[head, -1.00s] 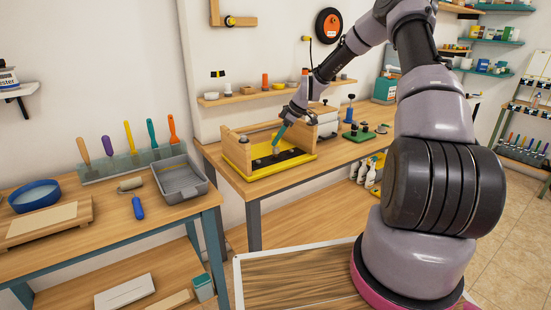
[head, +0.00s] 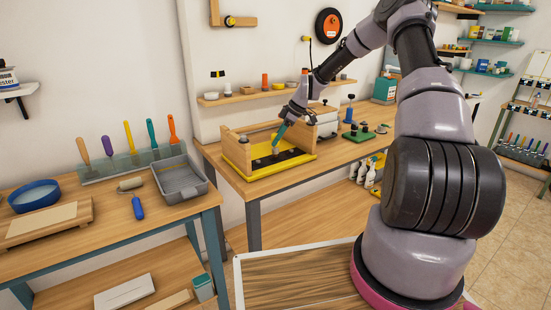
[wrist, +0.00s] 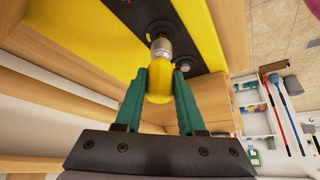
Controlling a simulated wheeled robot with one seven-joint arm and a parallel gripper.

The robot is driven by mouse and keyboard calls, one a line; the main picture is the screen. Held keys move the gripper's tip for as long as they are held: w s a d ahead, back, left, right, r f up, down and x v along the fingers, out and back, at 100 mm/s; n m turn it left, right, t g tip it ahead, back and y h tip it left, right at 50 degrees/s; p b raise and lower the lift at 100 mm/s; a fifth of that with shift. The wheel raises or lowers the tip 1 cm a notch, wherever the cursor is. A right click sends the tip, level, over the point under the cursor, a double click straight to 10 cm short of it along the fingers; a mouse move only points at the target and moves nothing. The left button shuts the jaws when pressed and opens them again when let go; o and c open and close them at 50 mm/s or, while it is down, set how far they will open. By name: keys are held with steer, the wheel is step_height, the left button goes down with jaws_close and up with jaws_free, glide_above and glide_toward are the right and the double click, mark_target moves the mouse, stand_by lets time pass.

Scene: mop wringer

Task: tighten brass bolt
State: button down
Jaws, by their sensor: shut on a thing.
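My gripper (wrist: 160,76), with green fingers, is shut on the yellow handle (wrist: 159,88) of a tool. The tool's silver metal end (wrist: 161,47) points at a dark round fitting on the black plate (wrist: 122,10) of the yellow-based wringer. I cannot tell whether it touches. Another dark round fitting (wrist: 182,63) sits on the plate beside it. In the head view my gripper (head: 280,135) is low over the wringer, which has a yellow base (head: 258,176) and wooden ends. I cannot make out the brass bolt; the tool may hide it.
The wringer stands on a wooden workbench (head: 232,190). A green block with black knobs (head: 358,135) and a blue-topped item (head: 350,110) stand to its right. A wall shelf (head: 245,97) with small items is behind.

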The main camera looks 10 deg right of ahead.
steer(key=shift+f, duration=0.9)
stand_by(0.6)
steer(key=shift+s+a+m+t, duration=0.1)
steer(key=shift+s+m+t, duration=0.1)
steer(key=shift+m+t, duration=0.5)
steer(key=m, duration=0.1)
steer(key=m+t+h, duration=0.1)
steer(key=m, duration=0.3)
steer(key=shift+s+a+t+h, duration=0.1)
steer(key=shift+a+t+h, duration=0.2)
steer(key=shift+h, duration=0.1)
steer(key=m+h, duration=0.1)
steer(key=m, duration=0.1)
steer(key=shift+m+t, duration=0.3)
steer(key=shift+m, duration=0.1)
steer(key=shift+d+m+h, duration=0.2)
steer(key=shift+m+h, duration=0.1)
steer(key=shift+m, duration=0.1)
steer(key=shift+a, duration=0.1)
